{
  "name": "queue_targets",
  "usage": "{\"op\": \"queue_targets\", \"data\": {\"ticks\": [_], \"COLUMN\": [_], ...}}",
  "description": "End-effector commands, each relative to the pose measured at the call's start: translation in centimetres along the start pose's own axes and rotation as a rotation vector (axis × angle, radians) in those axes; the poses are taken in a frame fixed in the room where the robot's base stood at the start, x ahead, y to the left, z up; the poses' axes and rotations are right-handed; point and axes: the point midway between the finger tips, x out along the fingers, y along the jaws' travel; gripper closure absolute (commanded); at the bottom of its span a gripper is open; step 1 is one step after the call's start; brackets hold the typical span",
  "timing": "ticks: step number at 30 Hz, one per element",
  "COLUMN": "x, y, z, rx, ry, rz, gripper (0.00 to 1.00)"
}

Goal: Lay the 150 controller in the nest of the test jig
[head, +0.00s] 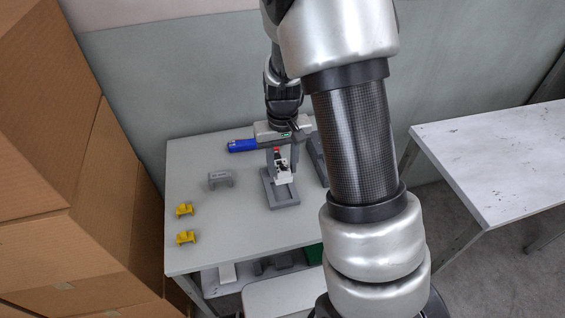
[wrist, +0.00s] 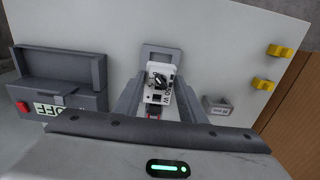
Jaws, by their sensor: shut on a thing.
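My gripper (head: 281,172) is shut on the white controller (head: 283,177), which has dark and red parts. In the wrist view the controller (wrist: 159,83) is between the two grey fingers, its label partly readable as "50 W". It is over or just at a grey rectangular frame (wrist: 174,51) with a recess; I cannot tell whether they touch. In the head view this frame (head: 287,205) lies on the table below the gripper. A dark grey unit (wrist: 83,67) with an open recess, a red button and an "OFF" label stands left in the wrist view. In the head view my gripper and arm partly hide it.
A blue object (head: 241,146) lies at the table's back. A grey labelled bracket (head: 220,179) and two yellow brackets (head: 184,209) (head: 186,238) are on the left. Cardboard boxes (head: 75,200) stand beside the table. The table front (head: 235,235) is clear. A white table (head: 500,160) is at right.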

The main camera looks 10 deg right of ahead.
Motion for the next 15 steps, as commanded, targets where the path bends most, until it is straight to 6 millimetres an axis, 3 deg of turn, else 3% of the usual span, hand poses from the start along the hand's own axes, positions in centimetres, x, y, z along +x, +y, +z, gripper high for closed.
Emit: {"op": "queue_targets", "data": {"ticks": [1, 15], "x": [0.9, 5.2], "y": [0.0, 0.0], "z": [0.0, 0.0], "rx": [0.0, 0.001], "ry": [0.0, 0.0], "rz": [0.0, 0.0], "gripper": [0.87, 0.87]}}
